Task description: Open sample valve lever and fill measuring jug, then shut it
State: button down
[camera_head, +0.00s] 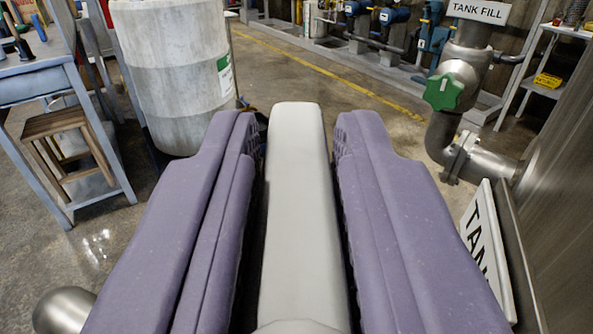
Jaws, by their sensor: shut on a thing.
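My gripper (299,135) points forward, its two purple fingers on either side of a pale grey bar (297,215). The gripper is shut on this bar, which runs lengthwise between the fingers and reaches slightly past their tips. A rounded end shows at the bottom edge. I cannot tell whether the bar is the sample valve lever, the jug's handle or something else. No measuring jug or sample valve can be made out; the fingers hide much of what lies ahead and below.
A steel pipe (487,160) with a green handle (444,92) and a TANK FILL sign (478,11) stands right. A tilted TANK sign (482,236) is nearer. A pale drum (172,75), blue-grey bench (38,82) and wooden stool (57,125) stand left. Open floor lies beyond.

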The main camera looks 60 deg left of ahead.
jog(key=shift+w+r+m+t+h, duration=0.1)
jog(key=shift+m+t+h, duration=0.4)
jog(key=shift+t, duration=0.2)
jog(key=shift+w+d+m+t+h, duration=0.2)
jog(key=shift+d+m+t+h, duration=0.05)
jog(key=shift+m+t+h, duration=0.7)
jog(key=shift+w+d+m+t+h, duration=0.25)
jog(key=shift+m+t+h, duration=0.55)
jog(key=shift+h, duration=0.25)
jog(key=c, duration=1)
grip_release()
jog(key=shift+c, duration=0.2)
jog(key=p+v, duration=0.1)
jog(key=v, duration=0.6)
jog(key=shift+s+d, duration=0.25)
jog(key=shift+s, duration=0.1)
